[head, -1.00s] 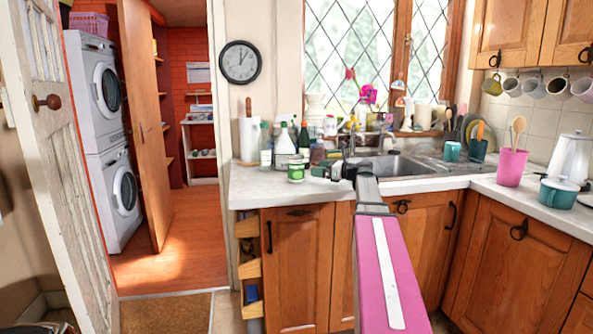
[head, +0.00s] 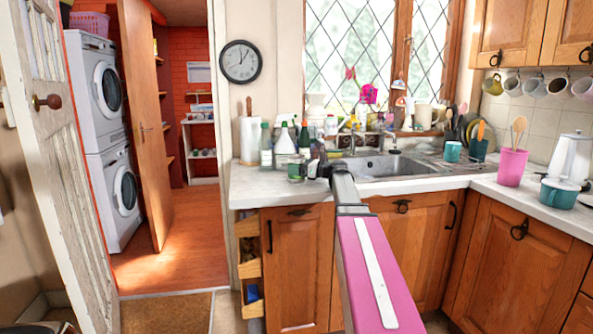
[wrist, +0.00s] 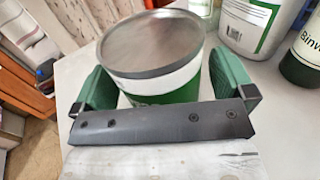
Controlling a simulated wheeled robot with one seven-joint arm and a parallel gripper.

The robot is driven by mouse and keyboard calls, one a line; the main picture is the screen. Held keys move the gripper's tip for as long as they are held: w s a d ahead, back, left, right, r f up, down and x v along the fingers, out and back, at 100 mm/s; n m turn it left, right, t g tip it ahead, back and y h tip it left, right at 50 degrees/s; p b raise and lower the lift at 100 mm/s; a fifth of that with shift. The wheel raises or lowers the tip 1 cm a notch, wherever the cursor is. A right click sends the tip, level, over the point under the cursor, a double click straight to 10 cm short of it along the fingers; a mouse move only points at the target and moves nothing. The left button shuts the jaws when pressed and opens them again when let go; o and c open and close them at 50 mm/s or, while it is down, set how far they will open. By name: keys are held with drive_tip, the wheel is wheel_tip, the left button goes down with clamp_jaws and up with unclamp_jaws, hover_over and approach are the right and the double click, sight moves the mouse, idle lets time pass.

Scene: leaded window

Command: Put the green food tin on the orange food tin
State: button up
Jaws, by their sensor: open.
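The green food tin (head: 295,174) stands upright on the left part of the counter. In the wrist view the tin (wrist: 165,92) shows a bare metal lid and a white and green label. My gripper (head: 311,168) is at the tin, its fingers spread. In the wrist view the green fingers of my gripper (wrist: 158,72) stand on either side of the tin, with a small gap showing at the left one. I cannot pick out the orange food tin for sure; my gripper and the clutter behind may hide it.
Bottles (head: 284,147) and a paper towel roll (head: 249,140) stand close behind the tin. The sink (head: 385,165) lies to the right. The counter (head: 262,190) is bare at its front left. A pink utensil pot (head: 511,167) and a teal pot (head: 559,192) stand far right.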

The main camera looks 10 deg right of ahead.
drive_tip(key=shift+w+a, duration=0.2)
drive_tip(key=shift+a, duration=0.15)
drive_tip(key=c, duration=1.3)
